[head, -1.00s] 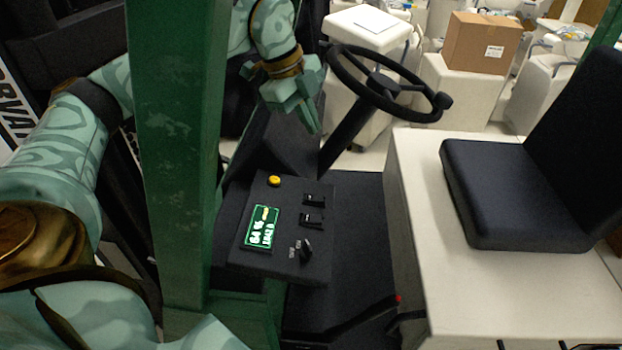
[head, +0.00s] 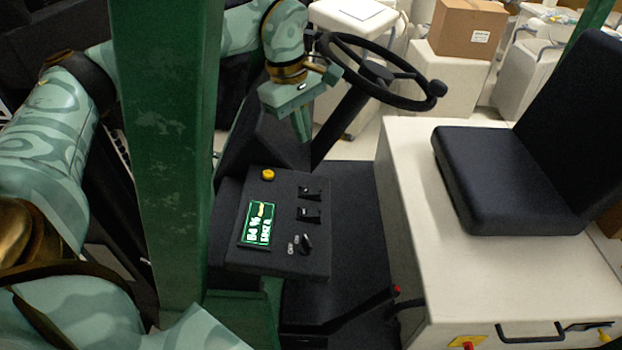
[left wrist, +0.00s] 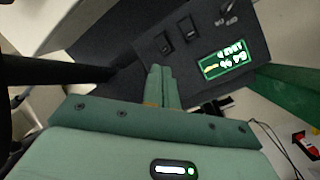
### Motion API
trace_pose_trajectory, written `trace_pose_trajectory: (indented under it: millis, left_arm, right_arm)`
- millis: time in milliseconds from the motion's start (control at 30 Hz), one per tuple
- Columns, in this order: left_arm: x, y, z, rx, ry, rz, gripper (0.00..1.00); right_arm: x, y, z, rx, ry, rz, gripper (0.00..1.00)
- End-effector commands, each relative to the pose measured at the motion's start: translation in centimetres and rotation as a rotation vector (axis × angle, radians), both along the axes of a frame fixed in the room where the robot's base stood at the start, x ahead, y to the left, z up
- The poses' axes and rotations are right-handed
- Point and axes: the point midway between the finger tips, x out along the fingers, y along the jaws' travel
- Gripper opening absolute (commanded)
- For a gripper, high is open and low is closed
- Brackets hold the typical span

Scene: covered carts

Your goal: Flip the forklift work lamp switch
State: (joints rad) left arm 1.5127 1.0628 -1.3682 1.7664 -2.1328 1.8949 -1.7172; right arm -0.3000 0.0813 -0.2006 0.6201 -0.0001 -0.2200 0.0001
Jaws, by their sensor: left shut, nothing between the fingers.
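The black control panel (head: 285,262) carries a lit green display (head: 258,224), a yellow button (head: 267,174), two black rocker switches, an upper one (head: 310,193) and a lower one (head: 309,215), and a black turn knob (head: 305,243) with small white labels. I cannot read which one is the lamp switch. My left gripper (head: 304,134) is shut and empty, above and beyond the panel's far edge, pointing down. In the left wrist view its closed fingers (left wrist: 161,74) point toward the panel, with the rocker switches (left wrist: 177,36) ahead. My right gripper is out of view.
A black steering wheel (head: 385,75) is just right of my left gripper. A green post (head: 165,150) stands left of the panel, in front of my left arm. A black seat (head: 505,185) sits on a white body (head: 410,180) at the right. A carton (head: 467,28) is behind.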

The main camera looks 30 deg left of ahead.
Motion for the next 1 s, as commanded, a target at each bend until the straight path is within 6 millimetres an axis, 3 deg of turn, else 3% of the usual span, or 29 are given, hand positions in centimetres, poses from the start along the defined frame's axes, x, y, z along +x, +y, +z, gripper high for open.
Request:
trace_pose_trajectory:
  millis: [200, 333, 800, 1000]
  left_arm:
    - [-0.1, 0.1, -0.1, 0.049, -0.068, -0.518, 0.00]
    - [-0.1, 0.1, -0.1, 0.063, -0.091, -0.691, 0.00]
    - [-0.1, 0.0, -0.1, 0.070, -0.102, -0.770, 0.00]
    - [0.0, -0.2, -2.0, 0.068, -0.098, -0.771, 0.00]
  right_arm:
    - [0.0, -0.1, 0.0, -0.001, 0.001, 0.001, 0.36]
    - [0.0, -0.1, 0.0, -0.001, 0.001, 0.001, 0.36]
    - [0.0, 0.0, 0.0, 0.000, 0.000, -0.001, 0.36]
    - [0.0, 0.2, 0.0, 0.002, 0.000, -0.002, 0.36]
